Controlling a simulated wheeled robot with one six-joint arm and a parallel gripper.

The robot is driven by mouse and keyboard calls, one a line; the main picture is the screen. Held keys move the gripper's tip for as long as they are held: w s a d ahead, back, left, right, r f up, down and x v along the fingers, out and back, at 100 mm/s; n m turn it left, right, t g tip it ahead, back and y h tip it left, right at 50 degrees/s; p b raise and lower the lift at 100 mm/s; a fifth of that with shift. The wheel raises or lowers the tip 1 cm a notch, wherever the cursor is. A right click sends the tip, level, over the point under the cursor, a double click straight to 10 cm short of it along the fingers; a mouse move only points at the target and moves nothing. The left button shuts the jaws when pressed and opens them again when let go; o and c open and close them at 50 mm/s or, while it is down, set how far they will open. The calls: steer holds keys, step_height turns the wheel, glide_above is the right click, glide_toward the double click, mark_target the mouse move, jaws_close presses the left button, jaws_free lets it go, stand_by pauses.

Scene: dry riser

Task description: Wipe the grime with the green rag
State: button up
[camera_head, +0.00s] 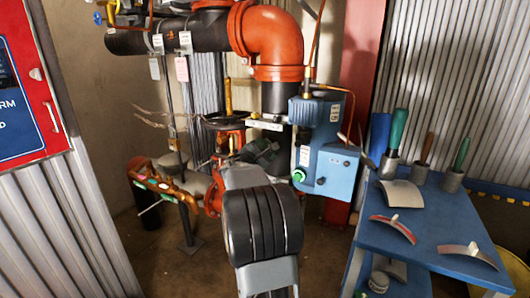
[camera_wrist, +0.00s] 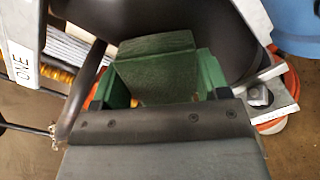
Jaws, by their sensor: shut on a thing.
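The green rag (camera_wrist: 156,72) shows in the middle of the wrist view as a folded green piece held in my gripper (camera_wrist: 160,98). It lies in front of a dark rounded surface (camera_wrist: 222,35); I cannot tell whether they touch. In the head view my gripper (camera_head: 262,153) is at the pipework beside the blue box, partly hidden by my own arm. A dark green patch there looks like the rag, but its edges are unclear. I cannot make out the grime in either view; the rag and arm may cover it.
An orange elbow pipe (camera_head: 275,38) and black pipe (camera_head: 128,40) stand behind. A blue pump box (camera_head: 318,150) is close right of my gripper. A blue bench (camera_head: 440,225) holds tools in cups and curved plates. A red-framed sign panel (camera_head: 25,85) stands left.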

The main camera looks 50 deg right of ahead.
steer(key=shift+b+v, duration=0.8)
steer(key=shift+v, duration=1.9)
steer(key=shift+b+v, duration=0.3)
steer(key=shift+v, duration=1.15)
